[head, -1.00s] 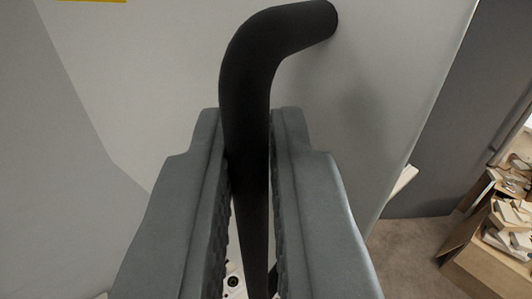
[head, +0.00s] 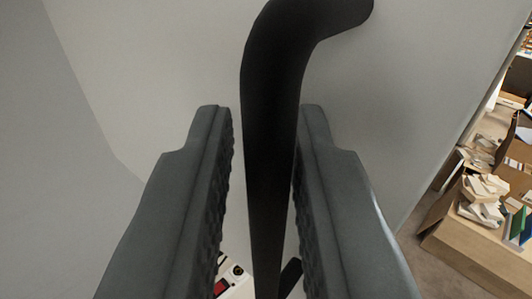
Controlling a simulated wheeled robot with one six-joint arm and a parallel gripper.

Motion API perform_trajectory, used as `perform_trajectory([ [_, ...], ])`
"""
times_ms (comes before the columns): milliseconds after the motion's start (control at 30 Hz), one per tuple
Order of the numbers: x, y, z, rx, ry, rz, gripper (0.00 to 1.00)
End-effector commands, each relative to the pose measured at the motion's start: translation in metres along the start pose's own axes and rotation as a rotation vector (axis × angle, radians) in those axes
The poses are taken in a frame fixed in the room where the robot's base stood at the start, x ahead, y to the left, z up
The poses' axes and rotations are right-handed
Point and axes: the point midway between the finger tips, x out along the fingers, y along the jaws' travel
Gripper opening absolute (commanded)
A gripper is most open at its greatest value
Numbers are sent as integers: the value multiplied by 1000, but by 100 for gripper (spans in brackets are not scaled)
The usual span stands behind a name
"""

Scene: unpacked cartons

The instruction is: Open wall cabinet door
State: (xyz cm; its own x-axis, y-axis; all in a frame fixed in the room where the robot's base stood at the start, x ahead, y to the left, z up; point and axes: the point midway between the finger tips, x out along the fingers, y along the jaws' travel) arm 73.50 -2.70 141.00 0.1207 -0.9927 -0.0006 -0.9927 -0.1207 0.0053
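A black bar handle (head: 270,130) runs upright through the middle of the head view, and its upper end bends right to meet the cabinet door. The door (head: 400,110) is a pale grey panel behind the handle, with its edge at the right. My gripper (head: 267,108) has its two grey padded fingers on either side of the handle. The fingers are apart. A clear gap shows between the left finger and the handle; the right finger is very close to it, and I cannot tell whether they touch. The handle's lower end is out of frame.
Beyond the door's right edge, an open carton (head: 470,240) with white packs and other items stands on carpet. A white item with red and black parts (head: 236,275) shows below, between the fingers. A grey surface (head: 50,170) fills the left.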

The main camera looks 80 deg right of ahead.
Motion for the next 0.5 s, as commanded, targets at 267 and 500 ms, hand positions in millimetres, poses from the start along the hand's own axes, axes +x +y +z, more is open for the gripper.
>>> perform_trajectory([
  [267,0,1,-1,2,0,1,32],
  [500,-11,1,-2,3,1,0,32],
])
